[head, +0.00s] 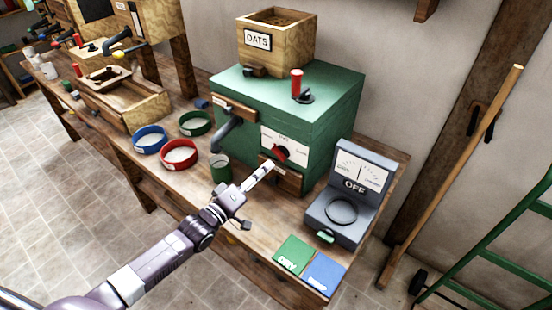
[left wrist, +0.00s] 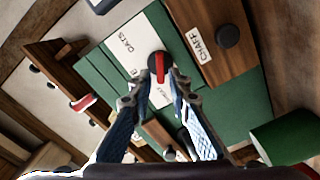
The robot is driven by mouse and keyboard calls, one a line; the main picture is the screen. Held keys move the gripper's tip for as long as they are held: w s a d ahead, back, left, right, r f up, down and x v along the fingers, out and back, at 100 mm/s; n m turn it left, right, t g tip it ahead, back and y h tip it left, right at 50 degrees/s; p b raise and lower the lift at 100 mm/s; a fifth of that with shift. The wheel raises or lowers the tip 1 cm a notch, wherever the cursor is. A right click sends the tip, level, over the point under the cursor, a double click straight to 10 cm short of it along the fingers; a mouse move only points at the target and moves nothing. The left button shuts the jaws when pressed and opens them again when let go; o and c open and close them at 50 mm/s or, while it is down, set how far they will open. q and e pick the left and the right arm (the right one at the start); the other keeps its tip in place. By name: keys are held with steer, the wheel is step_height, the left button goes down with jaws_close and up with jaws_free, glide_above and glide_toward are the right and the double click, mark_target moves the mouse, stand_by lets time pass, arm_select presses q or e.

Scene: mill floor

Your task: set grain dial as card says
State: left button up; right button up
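The grain dial is a white plate (head: 297,152) with a red knob (head: 281,153) on the front of a green mill box (head: 330,120). In the left wrist view the knob (left wrist: 158,66) shows a red bar on a dark round base; the plate reads OATS at one end, other words partly hidden. My left gripper (head: 264,171) is in front of the dial; in the wrist view its fingers (left wrist: 156,82) are apart, one each side of the knob's near end. I cannot tell whether they touch it. A wooden hopper (head: 290,55) on the box is labelled OATS. My right gripper is not in view.
A drawer labelled CHAFF (left wrist: 215,38) is close beside the dial. A grey scale (head: 345,205) reading OFF stands right. Green (head: 293,250) and blue (head: 325,272) mats lie at the bench's front edge. Blue (head: 150,138), red (head: 179,155) and green (head: 195,123) bowls stand left.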

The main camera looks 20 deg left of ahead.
mark_target(278, 157)
arm_select(q)
steer(key=shift+p+x, duration=0.35)
steer(key=shift+x, duration=2.75)
steer(key=shift+c, duration=0.5)
jaws_close()
steer(key=shift+f, duration=0.1)
